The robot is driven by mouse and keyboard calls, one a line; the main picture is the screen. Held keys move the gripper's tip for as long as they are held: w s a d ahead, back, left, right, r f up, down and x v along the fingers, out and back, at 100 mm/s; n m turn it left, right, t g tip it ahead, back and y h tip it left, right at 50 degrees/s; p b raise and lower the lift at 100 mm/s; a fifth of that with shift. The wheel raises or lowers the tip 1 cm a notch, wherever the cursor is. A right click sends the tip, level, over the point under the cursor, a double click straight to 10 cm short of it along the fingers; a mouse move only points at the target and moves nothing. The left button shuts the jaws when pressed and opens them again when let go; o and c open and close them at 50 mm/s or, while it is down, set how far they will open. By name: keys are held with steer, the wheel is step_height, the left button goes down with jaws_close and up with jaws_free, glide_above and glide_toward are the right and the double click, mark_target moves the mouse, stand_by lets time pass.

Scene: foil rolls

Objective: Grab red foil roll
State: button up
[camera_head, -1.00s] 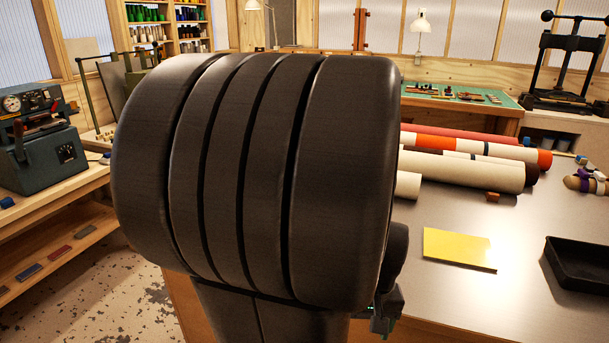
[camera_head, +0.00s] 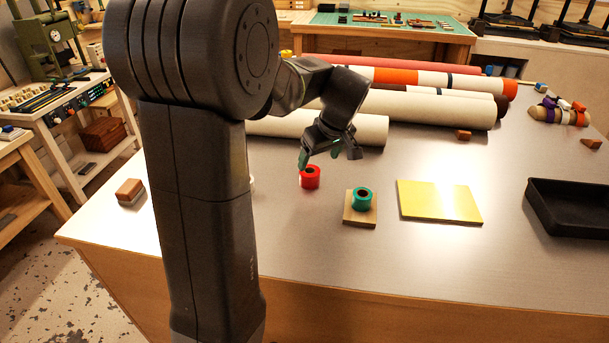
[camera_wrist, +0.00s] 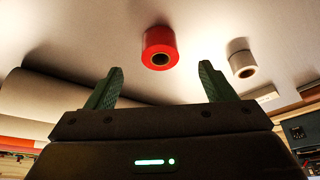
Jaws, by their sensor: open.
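The red foil roll (camera_head: 310,177) stands on the grey table, in the middle of the head view. In the wrist view the red roll (camera_wrist: 160,48) lies beyond my fingertips, roughly centred between them, with its dark core hole facing the camera. My gripper (camera_head: 331,157) is open and empty, just above the red roll in the head view. Its two green fingers (camera_wrist: 162,85) are spread apart in the wrist view and appear not to touch the roll.
A green roll (camera_head: 362,199) sits on a small wooden block right of the red roll. A white roll (camera_wrist: 242,62) stands near the red one. Large long rolls (camera_head: 430,108) lie behind. A yellow sheet (camera_head: 438,201) and black tray (camera_head: 572,215) are to the right.

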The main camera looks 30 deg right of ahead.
mark_target(310, 171)
steer(key=x, duration=0.4)
steer(key=shift+w, duration=0.1)
steer(key=shift+w+r+p+x, duration=0.1)
steer(key=shift+w+p+x, duration=0.1)
steer(key=shift+x, duration=0.7)
steer(key=shift+w+r+p+x, duration=0.15)
steer(key=shift+p+x, duration=0.1)
steer(key=shift+x, duration=0.6)
steer(key=shift+w+f+p+x, duration=0.1)
steer(key=shift+w+p+x, duration=0.1)
steer(key=shift+x, duration=0.7)
steer(key=shift+s+r, duration=0.1)
steer(key=shift+r, duration=0.05)
steer(key=c, duration=1.1)
